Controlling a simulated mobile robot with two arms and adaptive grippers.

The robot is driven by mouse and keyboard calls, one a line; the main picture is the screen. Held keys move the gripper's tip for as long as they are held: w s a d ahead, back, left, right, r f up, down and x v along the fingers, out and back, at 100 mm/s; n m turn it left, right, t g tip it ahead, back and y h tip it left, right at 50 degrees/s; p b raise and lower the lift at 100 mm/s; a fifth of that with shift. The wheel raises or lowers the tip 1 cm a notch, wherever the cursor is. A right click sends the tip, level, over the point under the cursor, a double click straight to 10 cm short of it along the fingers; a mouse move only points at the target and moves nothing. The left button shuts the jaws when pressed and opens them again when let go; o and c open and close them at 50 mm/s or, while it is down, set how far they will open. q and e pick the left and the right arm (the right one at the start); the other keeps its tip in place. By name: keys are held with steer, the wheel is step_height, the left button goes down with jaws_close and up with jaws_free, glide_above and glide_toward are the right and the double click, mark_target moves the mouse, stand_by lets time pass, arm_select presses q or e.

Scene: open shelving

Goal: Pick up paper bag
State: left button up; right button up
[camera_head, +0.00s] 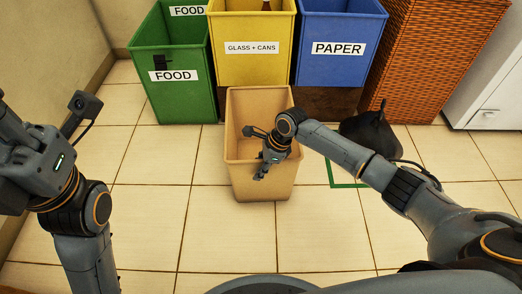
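No thing in view is plainly marked as the paper bag. A black tied bag (366,127) sits on the floor right of the blue bin labelled PAPER (338,47), partly hidden by my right arm. An open tan container (262,188) stands in the middle of the floor, and its inside looks empty where it shows. My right gripper (263,170) is over the tan container's opening, pointing down, apart from the black bag; its fingers are too small to read. My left gripper (12,130) is at the left edge, partly cut off, far from both.
A green FOOD bin (172,100) and a yellow GLASS + CANS bin (252,70) stand left of the blue bin. A brown wicker hamper (430,60) and white cabinet (490,90) are at right. A green floor outline (346,186) lies below the black bag. The front left floor is clear.

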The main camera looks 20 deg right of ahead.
steer(key=shift+c, duration=0.4)
jaws_close()
steer(key=shift+b, duration=0.6)
